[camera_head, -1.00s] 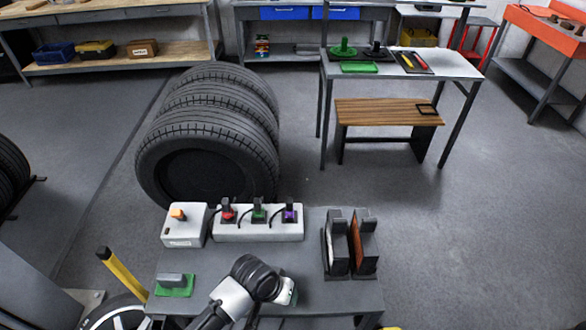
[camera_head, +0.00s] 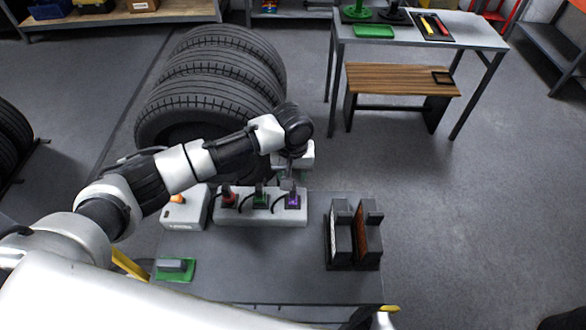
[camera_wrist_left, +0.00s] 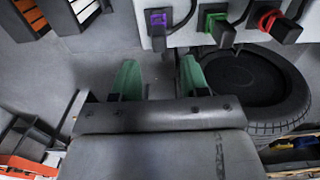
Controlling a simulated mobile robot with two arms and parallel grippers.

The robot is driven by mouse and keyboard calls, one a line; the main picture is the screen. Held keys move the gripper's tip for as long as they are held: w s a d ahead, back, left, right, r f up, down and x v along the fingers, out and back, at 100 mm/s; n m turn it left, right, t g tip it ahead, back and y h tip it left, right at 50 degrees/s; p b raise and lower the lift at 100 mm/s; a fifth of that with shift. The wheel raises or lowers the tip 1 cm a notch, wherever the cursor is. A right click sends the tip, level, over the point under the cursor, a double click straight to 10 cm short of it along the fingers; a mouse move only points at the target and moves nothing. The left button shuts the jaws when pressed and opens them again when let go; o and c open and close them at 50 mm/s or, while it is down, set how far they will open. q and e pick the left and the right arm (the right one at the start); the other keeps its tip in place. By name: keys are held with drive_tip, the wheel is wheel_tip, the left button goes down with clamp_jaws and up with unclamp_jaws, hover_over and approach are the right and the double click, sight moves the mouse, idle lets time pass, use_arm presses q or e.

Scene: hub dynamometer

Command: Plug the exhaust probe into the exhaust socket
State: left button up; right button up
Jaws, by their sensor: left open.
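A white block (camera_head: 262,217) on the grey cart holds three dark plug-like pieces with red (camera_head: 228,200), green (camera_head: 260,199) and purple (camera_head: 293,201) collars, each with a black cable. I cannot tell which is the exhaust probe or where the exhaust socket is. My left gripper (camera_head: 288,181) is over the right end of the block, just above the purple piece. In the left wrist view its green fingertips (camera_wrist_left: 158,78) are apart with nothing between them. The purple piece (camera_wrist_left: 158,20) shows ahead of the gap, with the green and red ones to the right. My right gripper is not in view.
A white box with an orange button (camera_head: 183,208) stands left of the block. A green pad with a grey piece (camera_head: 174,270) lies at the cart's front left. A dark upright holder (camera_head: 352,235) stands at right. Tires (camera_head: 208,105) stand behind. The cart's middle is clear.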

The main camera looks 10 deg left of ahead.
sight(293, 190)
use_arm(q)
wheel_tip(293, 190, down, 5)
drive_tip(key=b, duration=0.4)
drive_tip(key=shift+w+r+b, duration=0.1)
drive_tip(key=shift+r+b, duration=0.1)
drive_tip(key=shift+b, duration=0.2)
drive_tip(key=shift+f+b, duration=0.3)
drive_tip(key=shift+f, duration=1.55)
drive_tip(key=shift+c, duration=0.2)
clamp_jaws()
drive_tip(key=shift+r+p, duration=0.6)
drive_tip(key=shift+p, duration=0.4)
drive_tip(key=shift+r, duration=0.1)
drive_tip(key=shift+r+p, duration=2.1)
drive_tip(key=shift+p, duration=0.55)
